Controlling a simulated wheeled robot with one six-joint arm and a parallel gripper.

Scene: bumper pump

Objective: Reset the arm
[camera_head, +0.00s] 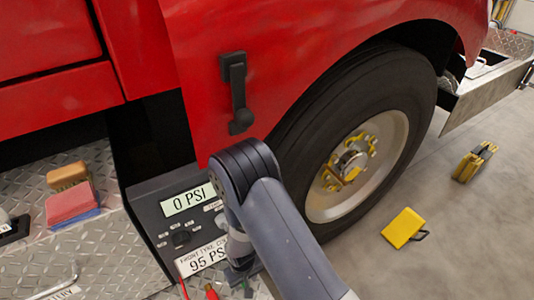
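My arm rises from the bottom edge to a dark joint and bends back down in front of the pump panel (150,215). My gripper (241,278) seems to be the dark end low at the panel's right side, mostly hidden by my own arm. I cannot see whether its fingers are open or shut, or whether it touches anything. The panel shows "0 PSI" on its upper display (188,200) and "95 PSI" on a lower label (202,258), partly covered by my arm.
A red truck (190,60) with a large front tyre (290,150) stands close behind my arm. A sponge (70,203) and a brush (66,175) lie on the diamond-plate step (95,262) at left. Yellow chocks (403,228) (474,162) are on the floor at right.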

